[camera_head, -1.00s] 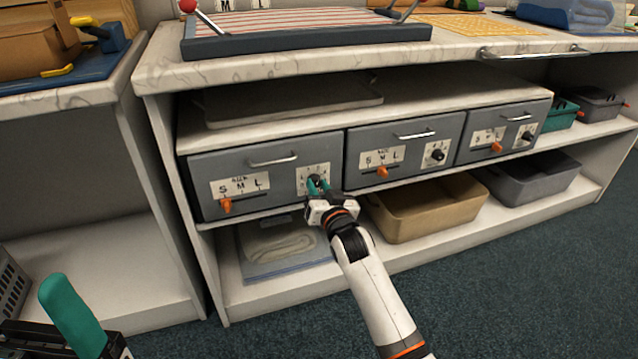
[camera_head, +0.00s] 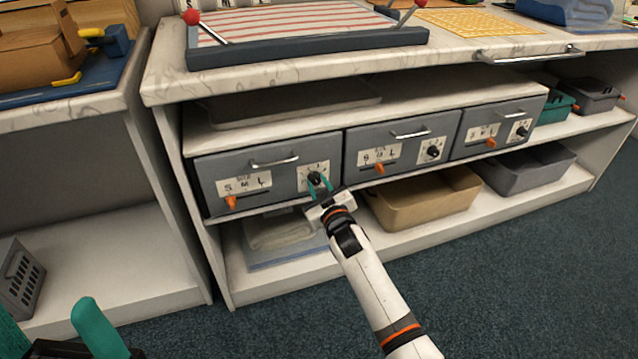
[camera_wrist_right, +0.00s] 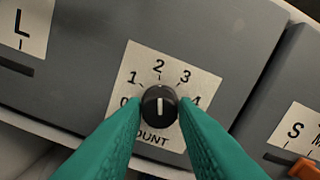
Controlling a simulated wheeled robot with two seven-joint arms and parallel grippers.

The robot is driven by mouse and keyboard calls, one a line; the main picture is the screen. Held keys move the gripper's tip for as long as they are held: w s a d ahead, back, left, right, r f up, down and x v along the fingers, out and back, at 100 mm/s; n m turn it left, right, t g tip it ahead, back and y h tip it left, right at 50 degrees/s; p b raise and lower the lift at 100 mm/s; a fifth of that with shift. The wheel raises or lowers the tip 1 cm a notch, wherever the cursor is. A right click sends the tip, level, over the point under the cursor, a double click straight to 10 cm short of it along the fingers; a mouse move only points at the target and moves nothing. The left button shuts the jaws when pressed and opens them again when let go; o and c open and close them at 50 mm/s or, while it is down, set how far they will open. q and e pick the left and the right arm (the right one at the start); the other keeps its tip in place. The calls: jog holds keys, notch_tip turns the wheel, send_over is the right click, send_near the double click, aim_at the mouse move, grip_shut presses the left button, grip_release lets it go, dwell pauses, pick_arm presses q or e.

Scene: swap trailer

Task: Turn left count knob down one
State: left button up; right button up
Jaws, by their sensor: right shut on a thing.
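The left drawer's count knob (camera_head: 315,178) is a round black dial with a white line, on a white plate numbered 0 to 4. In the right wrist view the knob (camera_wrist_right: 159,104) has its white line upright, towards the 2. My right gripper (camera_head: 320,187) is at the knob. In the right wrist view its teal fingers (camera_wrist_right: 159,110) are shut on the knob's two sides, partly covering the plate's lower part. My left gripper (camera_head: 55,330) is at the bottom left, away from the drawers, its teal fingers apart and empty.
An orange size slider (camera_head: 231,202) sits left of the knob, under a metal drawer handle (camera_head: 274,162). Two similar drawers stand to the right. Below are a tan bin (camera_head: 425,205) and a folded cloth (camera_head: 280,233). The countertop edge (camera_head: 330,72) overhangs the drawers.

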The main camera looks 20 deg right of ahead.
dwell(0.3)
jog(key=o, duration=1)
